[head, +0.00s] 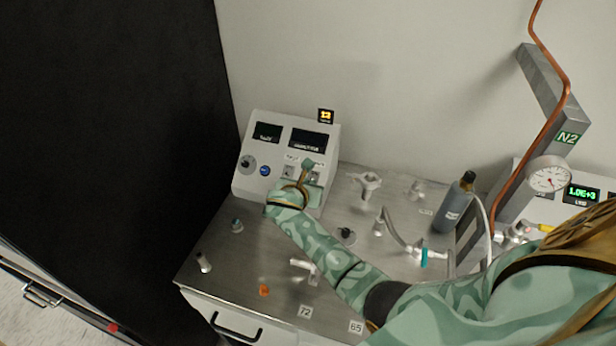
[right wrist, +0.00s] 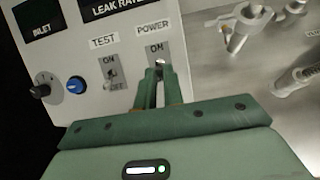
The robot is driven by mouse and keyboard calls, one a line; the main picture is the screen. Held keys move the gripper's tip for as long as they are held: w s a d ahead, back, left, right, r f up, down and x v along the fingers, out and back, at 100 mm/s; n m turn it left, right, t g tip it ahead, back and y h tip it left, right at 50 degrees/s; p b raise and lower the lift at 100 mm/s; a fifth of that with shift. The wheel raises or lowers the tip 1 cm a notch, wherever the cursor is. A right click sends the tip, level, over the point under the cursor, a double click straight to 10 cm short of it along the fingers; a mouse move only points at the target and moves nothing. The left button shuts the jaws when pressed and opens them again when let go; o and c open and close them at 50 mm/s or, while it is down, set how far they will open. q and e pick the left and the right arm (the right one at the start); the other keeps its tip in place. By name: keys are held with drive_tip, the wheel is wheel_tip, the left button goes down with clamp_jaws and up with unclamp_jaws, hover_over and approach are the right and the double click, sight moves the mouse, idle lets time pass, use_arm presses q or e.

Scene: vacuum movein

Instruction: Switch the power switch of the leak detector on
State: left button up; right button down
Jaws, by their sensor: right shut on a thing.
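The leak detector (head: 247,135) is a white sloped box at the back left of the bench, with two dark displays. In the right wrist view its panel (right wrist: 90,50) carries a TEST toggle (right wrist: 112,76) and a POWER label (right wrist: 153,27) with a switch (right wrist: 160,63) under it. My right gripper (head: 306,168) is at the panel's lower right. In the right wrist view its fingertips (right wrist: 158,72) are closed together at the POWER switch, hiding most of it. Its position, up or down, cannot be told. My left gripper is not in view.
A gauge (head: 549,176) and copper pipe (head: 497,195) stand at the right. A black panel (head: 110,120) borders the left.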

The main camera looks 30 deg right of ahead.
drive_tip(key=r+g+y+p, duration=0.1)
drive_tip(key=p, duration=0.3)
drive_tip(key=w+d+r+g+y+p, duration=0.1)
drive_tip(key=g+y+p, duration=0.1)
drive_tip(key=p, duration=0.3)
drive_tip(key=shift+d+r, duration=0.15)
drive_tip(key=shift+r, duration=0.05)
drive_tip(key=shift+w+d+g+y+p, duration=0.25)
drive_tip(key=shift+g+y+p, duration=0.2)
drive_tip(key=shift+y, duration=0.25)
drive_tip(key=shift+w+d+g+y+b, duration=0.15)
drive_tip(key=shift+g+y, duration=0.25)
drive_tip(key=shift+y, duration=0.05)
drive_tip(key=shift+w+d+g+y+b, duration=0.1)
drive_tip(key=shift+d+g+y+b, duration=0.05)
drive_tip(key=shift+g+y, duration=0.25)
drive_tip(key=c, duration=1.5)
unclamp_jaws()
drive_tip(key=shift+f, duration=0.1)
drive_tip(key=d+p+v, duration=0.1)
drive_tip(key=p+v, duration=0.7)
drive_tip(key=v, duration=0.1)
wheel_tip(320, 180, up, 7)
drive_tip(key=p, duration=0.2)
hover_over(310, 180)
drive_tip(key=s+a, duration=0.3)
drive_tip(key=shift+w, duration=0.1)
